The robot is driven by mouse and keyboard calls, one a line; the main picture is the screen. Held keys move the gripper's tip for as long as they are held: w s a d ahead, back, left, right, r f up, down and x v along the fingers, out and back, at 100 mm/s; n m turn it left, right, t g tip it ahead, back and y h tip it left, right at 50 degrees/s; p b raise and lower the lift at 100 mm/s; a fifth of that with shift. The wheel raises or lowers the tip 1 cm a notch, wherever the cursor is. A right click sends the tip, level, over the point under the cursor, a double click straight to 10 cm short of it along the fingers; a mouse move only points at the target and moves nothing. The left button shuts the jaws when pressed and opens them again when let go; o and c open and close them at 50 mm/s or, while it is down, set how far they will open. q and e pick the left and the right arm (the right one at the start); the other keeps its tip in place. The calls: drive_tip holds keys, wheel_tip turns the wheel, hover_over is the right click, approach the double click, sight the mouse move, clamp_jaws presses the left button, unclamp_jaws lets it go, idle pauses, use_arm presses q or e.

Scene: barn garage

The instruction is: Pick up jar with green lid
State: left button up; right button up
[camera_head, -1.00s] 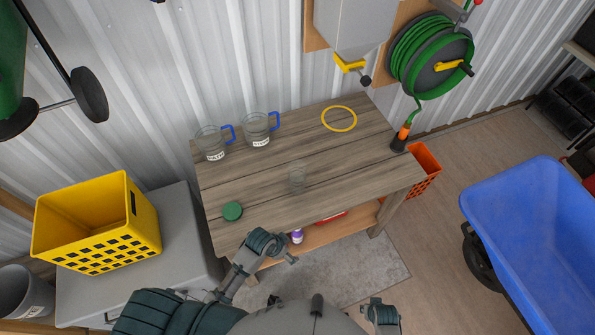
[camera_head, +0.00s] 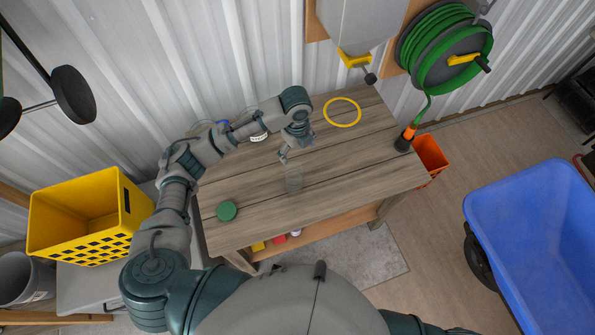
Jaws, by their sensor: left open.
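A round green lid (camera_head: 227,211) shows at the left front of the wooden workbench; I cannot tell whether a jar body is beneath it. A clear, open glass jar (camera_head: 293,180) with no visible lid stands near the middle of the bench. My left gripper (camera_head: 290,152) is open and empty above the bench, just behind the clear jar in the picture. It appears apart from the jar. My right gripper is out of view.
Two glass mugs, one with a visible label (camera_head: 258,138), are partly hidden behind my left arm. A yellow ring (camera_head: 342,112) lies at the back right. A yellow crate (camera_head: 85,215) stands left and a blue wheelbarrow (camera_head: 530,235) right. The bench's front right is clear.

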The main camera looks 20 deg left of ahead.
use_arm(q)
hover_over(294, 175)
drive_tip(key=s, duration=0.2)
drive_tip(key=f, duration=1)
drive_tip(key=shift+s+d+f, duration=0.2)
drive_tip(key=shift+f, duration=0.05)
drive_tip(key=f, duration=0.3)
drive_tip(key=f+p, duration=0.1)
drive_tip(key=f, duration=0.2)
drive_tip(key=shift+s+d, duration=0.15)
drive_tip(key=shift+d, duration=0.05)
drive_tip(key=shift+a, duration=0.15)
drive_tip(key=c, duration=1)
drive_tip(key=shift+c, duration=1.3)
drive_tip(key=shift+d, duration=0.25)
